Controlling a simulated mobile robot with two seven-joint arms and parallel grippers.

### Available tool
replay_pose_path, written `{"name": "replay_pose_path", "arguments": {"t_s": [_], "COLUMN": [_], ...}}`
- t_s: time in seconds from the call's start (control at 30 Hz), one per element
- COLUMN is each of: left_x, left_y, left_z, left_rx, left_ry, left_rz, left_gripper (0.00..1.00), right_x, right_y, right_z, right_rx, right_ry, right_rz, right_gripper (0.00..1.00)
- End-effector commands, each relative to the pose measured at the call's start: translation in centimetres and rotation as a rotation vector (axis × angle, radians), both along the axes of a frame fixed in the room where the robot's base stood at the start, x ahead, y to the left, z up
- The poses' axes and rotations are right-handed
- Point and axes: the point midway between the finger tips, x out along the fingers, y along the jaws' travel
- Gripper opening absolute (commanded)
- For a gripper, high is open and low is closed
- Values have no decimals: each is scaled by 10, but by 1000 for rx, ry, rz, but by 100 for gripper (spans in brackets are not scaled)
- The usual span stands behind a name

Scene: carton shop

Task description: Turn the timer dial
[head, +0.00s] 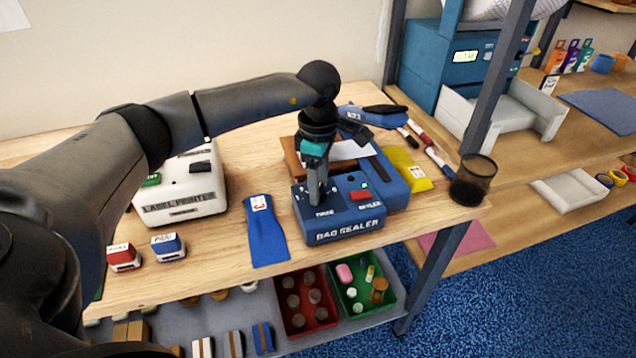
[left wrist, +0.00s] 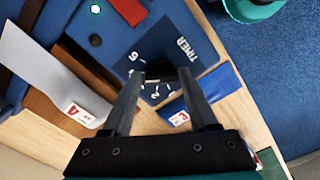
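The blue bag sealer (head: 345,226) stands on the wooden bench with its lettered front towards me. Its timer panel shows in the left wrist view, with the word TIMER and several white numbers around a dark dial (left wrist: 162,74). My left gripper (head: 316,200) points straight down over the timer side of the sealer. In the left wrist view its two fingers (left wrist: 160,76) are apart, one on either side of the dial. I see no clear grip on it. In the head view the gripper hides the dial. My right gripper is not in view.
A red button (head: 360,195) and a green light sit right of the gripper. A blue pouch (head: 264,232) lies left of the sealer, and a white label printer (head: 185,190) stands beyond it. A yellow pouch (head: 412,170) and mesh cup (head: 473,180) are at the right.

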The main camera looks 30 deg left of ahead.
Motion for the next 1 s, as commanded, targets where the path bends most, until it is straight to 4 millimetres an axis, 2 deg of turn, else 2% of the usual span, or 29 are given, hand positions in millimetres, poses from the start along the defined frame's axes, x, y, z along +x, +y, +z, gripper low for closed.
{"name": "replay_pose_path", "arguments": {"t_s": [0.03, 0.2, 0.43, 0.57, 0.67, 1.0], "left_x": [0, -1, -1, -1, 0, -1], "left_y": [0, 0, 0, 1, 1, 1], "left_z": [0, -1, -1, 8, 25, 106], "left_rx": [1, 2, 3, 3, 4, 3], "left_ry": [1, 4, 5, 4, 2, 1], "left_rz": [0, 0, 0, 0, -1, 0], "left_gripper": [66, 82, 82, 82, 82, 82], "right_x": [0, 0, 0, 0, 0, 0], "right_y": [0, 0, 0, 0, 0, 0], "right_z": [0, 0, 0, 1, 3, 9], "right_rx": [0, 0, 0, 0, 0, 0], "right_ry": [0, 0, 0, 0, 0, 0], "right_rz": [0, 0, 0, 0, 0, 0], "right_gripper": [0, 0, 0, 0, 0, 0]}}
